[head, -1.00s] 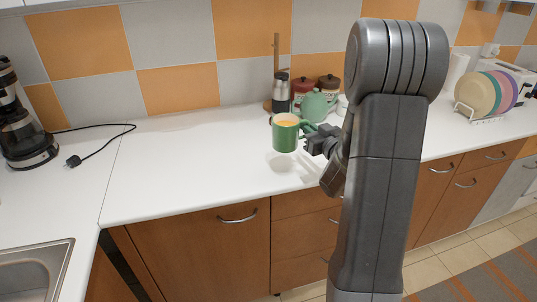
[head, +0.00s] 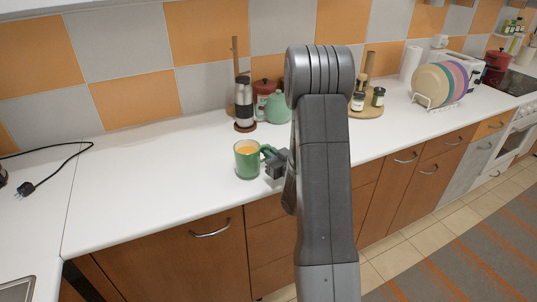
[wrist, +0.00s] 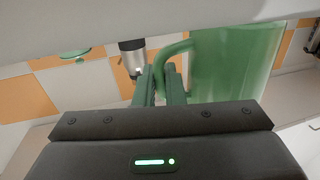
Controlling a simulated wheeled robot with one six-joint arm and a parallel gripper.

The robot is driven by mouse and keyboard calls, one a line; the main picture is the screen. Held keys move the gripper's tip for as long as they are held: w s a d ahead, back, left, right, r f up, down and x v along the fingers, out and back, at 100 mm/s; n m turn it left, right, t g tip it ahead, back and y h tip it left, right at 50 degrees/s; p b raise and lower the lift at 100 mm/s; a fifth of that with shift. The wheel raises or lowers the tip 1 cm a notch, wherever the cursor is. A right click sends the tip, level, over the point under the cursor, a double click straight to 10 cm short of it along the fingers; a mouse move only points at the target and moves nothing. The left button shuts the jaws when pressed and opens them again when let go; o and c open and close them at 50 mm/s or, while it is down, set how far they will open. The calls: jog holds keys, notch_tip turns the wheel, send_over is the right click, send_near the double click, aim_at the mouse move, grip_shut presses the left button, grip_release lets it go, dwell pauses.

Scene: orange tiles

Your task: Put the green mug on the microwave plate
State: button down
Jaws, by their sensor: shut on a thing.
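The green mug (head: 246,161) is upright with an orange-yellow content showing inside its rim. My gripper (head: 273,164) is at its right side, shut on the mug's handle. In the wrist view the two fingers (wrist: 161,88) close around the handle, and the mug's green wall (wrist: 232,65) fills the right part. The mug is over the white counter (head: 150,185); I cannot tell whether its base touches it. My arm hides part of the counter to the right. No microwave or microwave plate shows in these frames.
Behind the mug stand a steel flask (head: 244,100), a red jar (head: 265,88) and a green teapot (head: 278,108). A wooden tray with small jars (head: 378,97) and a rack of plates (head: 437,85) stand to the right. A black plug (head: 25,188) lies left.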

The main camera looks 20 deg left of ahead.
jog(key=shift+f, duration=0.55)
jog(key=shift+f, duration=0.2)
jog(key=c, duration=1.5)
grip_release()
jog(key=shift+r, duration=0.2)
